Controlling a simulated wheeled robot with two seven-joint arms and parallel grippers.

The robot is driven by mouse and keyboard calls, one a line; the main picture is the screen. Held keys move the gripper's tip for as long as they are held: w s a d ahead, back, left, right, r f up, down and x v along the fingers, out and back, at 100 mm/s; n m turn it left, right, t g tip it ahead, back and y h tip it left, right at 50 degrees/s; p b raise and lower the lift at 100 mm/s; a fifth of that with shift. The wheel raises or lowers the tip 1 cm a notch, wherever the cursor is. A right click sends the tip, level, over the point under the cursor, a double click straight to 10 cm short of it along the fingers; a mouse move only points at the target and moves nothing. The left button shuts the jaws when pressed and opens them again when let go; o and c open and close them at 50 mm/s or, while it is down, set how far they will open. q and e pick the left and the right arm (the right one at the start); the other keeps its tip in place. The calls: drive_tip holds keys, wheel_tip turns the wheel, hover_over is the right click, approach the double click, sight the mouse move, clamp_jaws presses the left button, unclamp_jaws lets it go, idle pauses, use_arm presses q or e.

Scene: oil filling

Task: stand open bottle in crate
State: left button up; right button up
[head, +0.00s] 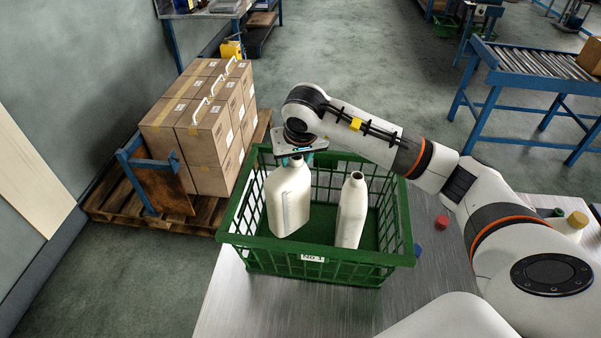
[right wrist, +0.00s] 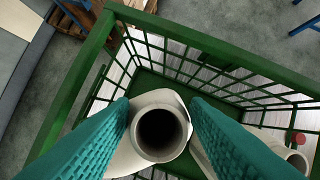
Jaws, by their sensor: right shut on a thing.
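A green crate (head: 300,246) labelled "NO.1" stands on the metal table. One white open bottle (head: 288,202) is in the left part of the crate, upright, with my right gripper (head: 292,160) at its neck. In the right wrist view the teal fingers (right wrist: 160,125) are shut on both sides of this bottle's open mouth (right wrist: 160,130). I cannot tell whether its base touches the crate floor. A second white open bottle (head: 351,210) stands in the right part of the crate; its mouth shows in the right wrist view (right wrist: 297,160). My left gripper is not in view.
A red cap (head: 442,222) and a blue cap (head: 417,250) lie on the table (head: 440,275) right of the crate. A container with a yellow cap (head: 577,220) is at the right edge. Boxes (head: 200,130) on a pallet stand behind left.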

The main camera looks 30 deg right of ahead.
sight(288, 196)
wheel_tip(288, 196, down, 4)
drive_tip(key=shift+f+p, duration=0.1)
drive_tip(key=shift+p, duration=0.6)
drive_tip(key=shift+f, duration=0.25)
drive_tip(key=shift+f+b, duration=0.15)
drive_tip(key=shift+b, duration=0.15)
drive_tip(key=o, duration=1.3)
drive_tip(key=shift+c, duration=0.2)
